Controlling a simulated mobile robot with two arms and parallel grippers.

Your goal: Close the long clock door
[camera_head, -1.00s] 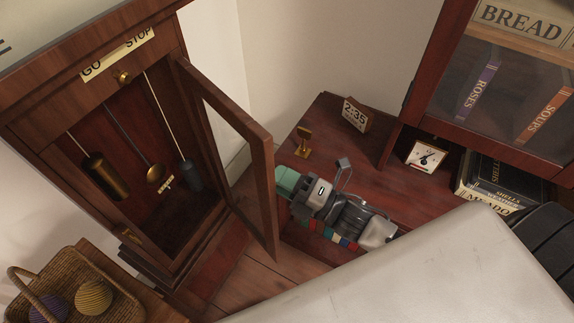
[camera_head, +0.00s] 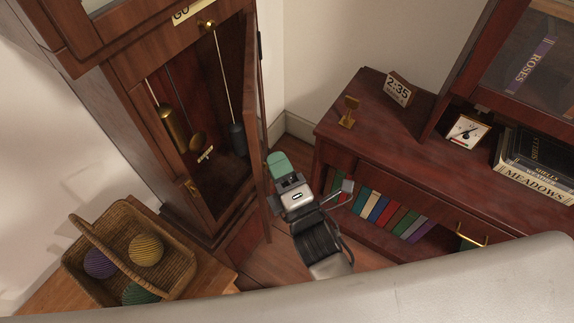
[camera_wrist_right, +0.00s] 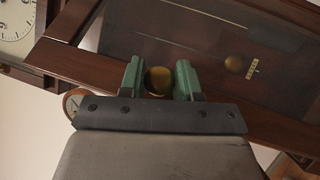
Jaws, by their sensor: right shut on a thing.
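The long clock (camera_head: 120,95) stands at the left in the head view, with weights and a pendulum (camera_head: 198,141) inside. Its long door (camera_head: 252,105) is ajar, hinged on the right side and seen nearly edge-on. My right gripper (camera_head: 277,162) is at the door's outer face; its green fingertips hide the knob there. In the right wrist view, the right gripper (camera_wrist_right: 159,80) has its fingers on both sides of the round brass knob (camera_wrist_right: 158,81), shut on it. The door's wooden frame (camera_wrist_right: 235,108) and glass lie behind. My left gripper is not seen.
A wicker basket (camera_head: 178,222) with coloured balls stands on a small table at the lower left. Some bare floor shows between clock and cabinet.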

